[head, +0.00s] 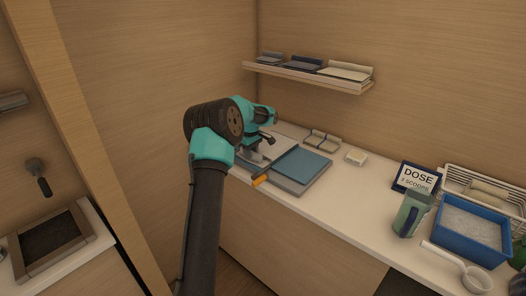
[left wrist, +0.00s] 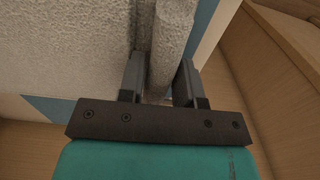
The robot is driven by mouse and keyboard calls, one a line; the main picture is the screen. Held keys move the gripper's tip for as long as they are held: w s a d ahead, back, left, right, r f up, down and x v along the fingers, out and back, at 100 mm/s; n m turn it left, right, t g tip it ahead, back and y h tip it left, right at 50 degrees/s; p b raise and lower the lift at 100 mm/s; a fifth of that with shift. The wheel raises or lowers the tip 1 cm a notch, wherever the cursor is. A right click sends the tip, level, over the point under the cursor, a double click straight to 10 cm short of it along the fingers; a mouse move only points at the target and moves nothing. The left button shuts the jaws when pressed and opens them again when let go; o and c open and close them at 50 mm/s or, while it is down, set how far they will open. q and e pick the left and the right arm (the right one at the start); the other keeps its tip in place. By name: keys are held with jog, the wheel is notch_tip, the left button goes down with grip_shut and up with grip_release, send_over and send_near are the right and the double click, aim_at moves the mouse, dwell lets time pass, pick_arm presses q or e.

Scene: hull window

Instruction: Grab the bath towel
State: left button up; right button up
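A pale grey, rough-textured folded towel (left wrist: 75,45), which looks like the bath towel, fills much of the left wrist view. In the head view, part of a pale folded cloth (head: 262,150) shows on the counter beneath my left gripper (head: 257,152), beside a blue folded cloth (head: 303,163). In the left wrist view, my left gripper (left wrist: 160,80) has its fingers apart, one on each side of a thick towel fold (left wrist: 170,40). A narrow gap seems to show beside the fold; contact is unclear. My right gripper is not in view.
The counter (head: 348,195) holds a small rack (head: 322,140), a white box (head: 356,157), a DOSE sign (head: 416,178), a green jug (head: 411,214), a blue tub (head: 468,232) and a white scoop (head: 474,279). A wall shelf (head: 308,77) with folded cloths is above.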

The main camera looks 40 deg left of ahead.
pick_arm(q)
jog(key=shift+c, duration=0.3)
grip_shut()
jog(key=shift+r, duration=0.15)
notch_tip(320, 180, up, 10)
jog(key=shift+f, duration=0.1)
